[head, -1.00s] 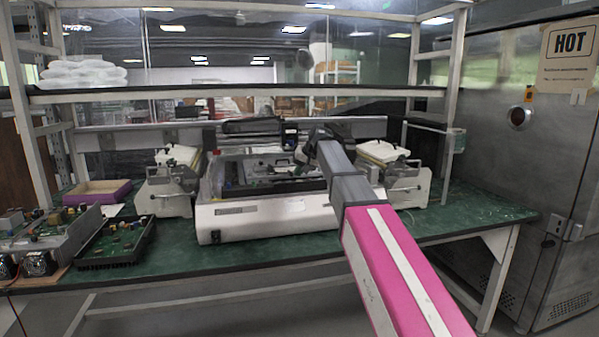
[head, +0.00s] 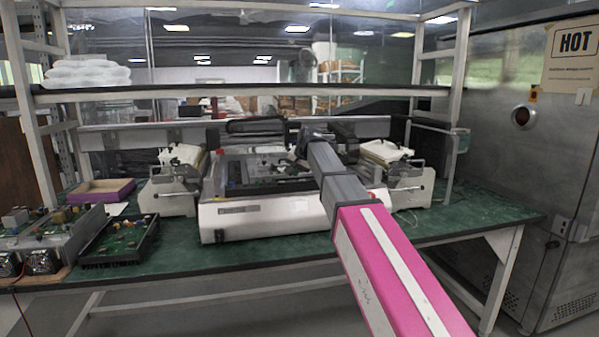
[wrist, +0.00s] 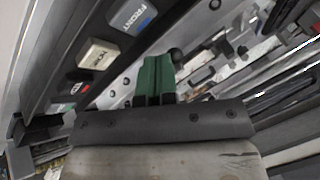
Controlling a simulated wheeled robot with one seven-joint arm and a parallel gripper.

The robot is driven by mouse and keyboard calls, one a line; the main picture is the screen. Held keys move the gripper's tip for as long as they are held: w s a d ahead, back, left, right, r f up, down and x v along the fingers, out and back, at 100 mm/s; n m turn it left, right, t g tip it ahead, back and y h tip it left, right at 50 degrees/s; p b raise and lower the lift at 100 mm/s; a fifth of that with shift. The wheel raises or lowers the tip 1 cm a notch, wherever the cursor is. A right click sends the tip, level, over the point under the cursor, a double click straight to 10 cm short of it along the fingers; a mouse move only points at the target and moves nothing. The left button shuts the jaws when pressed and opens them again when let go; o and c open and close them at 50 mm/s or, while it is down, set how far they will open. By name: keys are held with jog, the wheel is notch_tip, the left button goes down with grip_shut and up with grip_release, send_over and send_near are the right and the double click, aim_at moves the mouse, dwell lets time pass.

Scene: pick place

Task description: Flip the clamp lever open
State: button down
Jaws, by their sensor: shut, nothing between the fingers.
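In the wrist view my gripper (wrist: 157,65) shows as two green fingers side by side, shut with nothing between them. A round black knob (wrist: 176,55) shows right beside the fingertips; it may be the end of the clamp lever, but the rest of a lever cannot be made out. Whether the fingers touch the knob is not clear. In the head view my arm reaches over the white machine (head: 265,216) on the bench, and its links hide part of the machine's right side. The fingertips and lever cannot be made out there.
In the wrist view a pale button (wrist: 98,57) and a blue-grey label (wrist: 132,15) sit on a dark panel to the left. Metal rails crowd the right. In the head view a shelf (head: 240,95) crosses above the machine, and circuit boards (head: 118,240) lie left.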

jog(key=a+m+h, duration=0.1)
jog(key=m, duration=0.1)
jog(key=a+m+h, duration=0.1)
jog(key=shift+s+a+m+t, duration=0.1)
jog(key=shift+a+m+t, duration=0.1)
jog(key=shift+m+t, duration=0.2)
jog(key=m+h, duration=0.1)
jog(key=a+m, duration=0.1)
jog(key=shift+a+m+h, duration=0.25)
jog(key=shift+m+h, duration=0.15)
jog(key=a+m+h, duration=0.1)
jog(key=w+a+m+h, duration=0.1)
jog(key=m, duration=0.1)
jog(key=shift+w, duration=0.1)
jog(key=m, duration=0.1)
jog(key=w+a+m+h, duration=0.1)
jog(key=m, duration=0.1)
jog(key=shift+g, duration=0.4)
jog(key=shift+a, duration=0.1)
jog(key=shift+w+a, duration=0.1)
jog(key=shift+w, duration=0.05)
